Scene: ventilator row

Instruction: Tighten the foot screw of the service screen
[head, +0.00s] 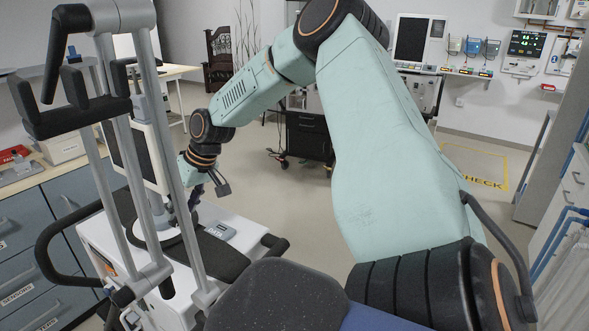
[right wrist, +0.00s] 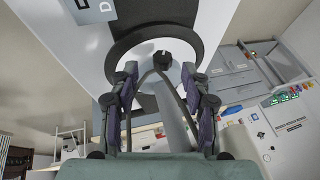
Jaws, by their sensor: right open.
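The service screen (head: 132,155) stands on the white cart at the left of the head view, partly behind grey poles. Its round foot (head: 160,232) rests on the cart top. In the right wrist view a black knob, seemingly the foot screw (right wrist: 162,58), sits at the round dark foot (right wrist: 128,52). My right gripper (head: 207,192) is low beside the screen in the head view. In the right wrist view its two fingers (right wrist: 159,72) are spread and empty, with the knob just beyond and between their tips. I cannot tell whether they touch it. My left gripper is not in view.
The white cart (head: 110,250) has upright grey poles with black hooks (head: 75,95) in front of the screen. A small grey device (head: 219,231) lies on the cart top. A drawer counter (head: 30,240) stands at the left. Open floor (head: 285,215) lies beyond the cart.

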